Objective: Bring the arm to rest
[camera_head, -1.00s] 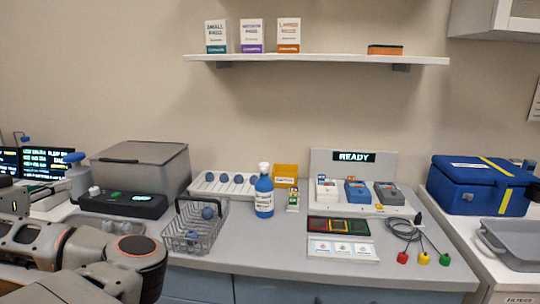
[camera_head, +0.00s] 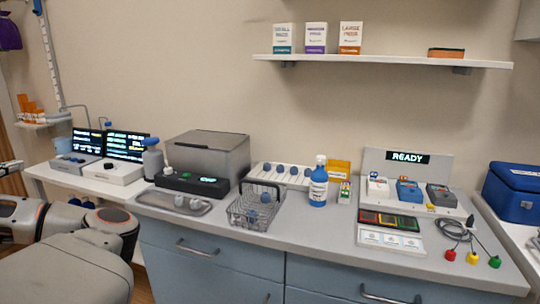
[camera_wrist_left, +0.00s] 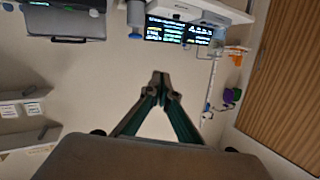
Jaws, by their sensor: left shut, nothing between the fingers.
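My left arm (camera_head: 70,225) comes in at the lower left of the head view, folded low in front of the counter. In the left wrist view, my left gripper (camera_wrist_left: 160,80) has its two fingers together, with nothing between them. It is over open space, apart from the bench things. My right gripper is in neither view.
The grey counter (camera_head: 300,228) holds a wire basket (camera_head: 250,212), blue bottle (camera_head: 318,187), grey tray (camera_head: 152,200), black device (camera_head: 192,183), lidded grey box (camera_head: 210,152) and READY panel (camera_head: 445,165). Two screens (camera_head: 125,146) stand left. A blue box (camera_head: 515,193) is at right.

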